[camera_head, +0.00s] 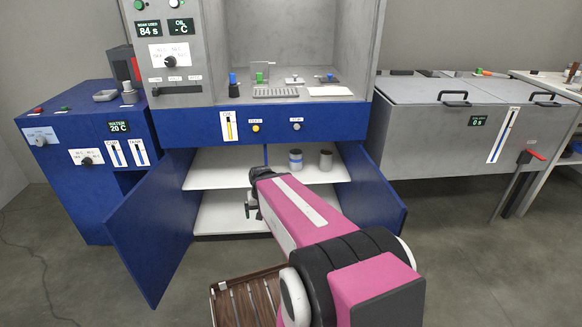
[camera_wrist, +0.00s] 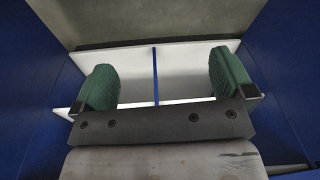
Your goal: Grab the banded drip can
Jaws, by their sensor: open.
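The banded drip can (camera_head: 295,160) is a pale grey can with a blue band. It stands upright on the upper white shelf inside the open blue cabinet, in the head view. A plain dark grey can (camera_head: 326,160) stands just to its right. My gripper (camera_head: 251,205) is in front of the cabinet, lower than the cans and to their left, touching neither. In the wrist view my gripper (camera_wrist: 162,85) has its two green pads wide apart with nothing between them. Neither can shows in the wrist view.
The left cabinet door (camera_head: 157,225) and right cabinet door (camera_head: 370,190) stand open on both sides of my arm. A thin blue divider (camera_wrist: 155,75) stands between the white shelf areas. A slatted brown tray (camera_head: 232,300) lies below my arm. The upper shelf's left part is clear.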

